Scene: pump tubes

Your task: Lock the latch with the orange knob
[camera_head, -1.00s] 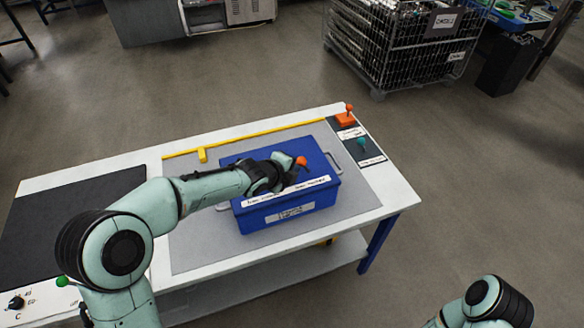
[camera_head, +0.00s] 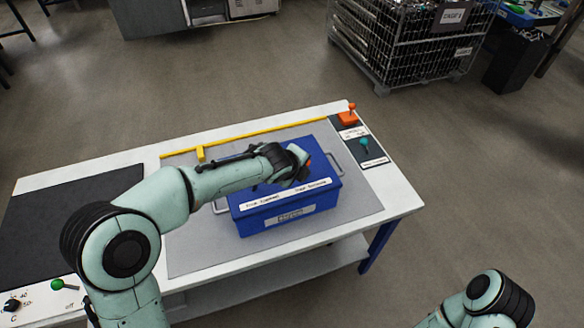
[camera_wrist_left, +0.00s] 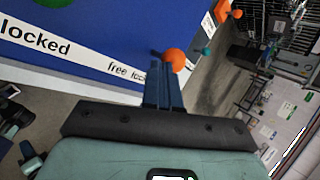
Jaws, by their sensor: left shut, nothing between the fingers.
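A blue box (camera_head: 290,217) stands on the table's grey mat, with white label strips on its top edge. An orange knob (camera_head: 308,160) shows just past my left gripper (camera_head: 301,170) in the head view, mostly covered by it. In the left wrist view the round orange knob (camera_wrist_left: 176,59) is right at the tips of my left gripper (camera_wrist_left: 162,68), whose fingers are shut together with nothing between them. Whether they touch it I cannot tell. The label beside it (camera_wrist_left: 60,55) reads "locked" at left and a partly covered "free" text nearer the knob. My right gripper is out of view.
A red-orange lever (camera_head: 348,116) and a teal knob (camera_head: 365,146) sit on a dark panel at the table's right end. A yellow bar (camera_head: 245,137) runs along the mat's back edge. A black mat (camera_head: 70,220) covers the left part of the table.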

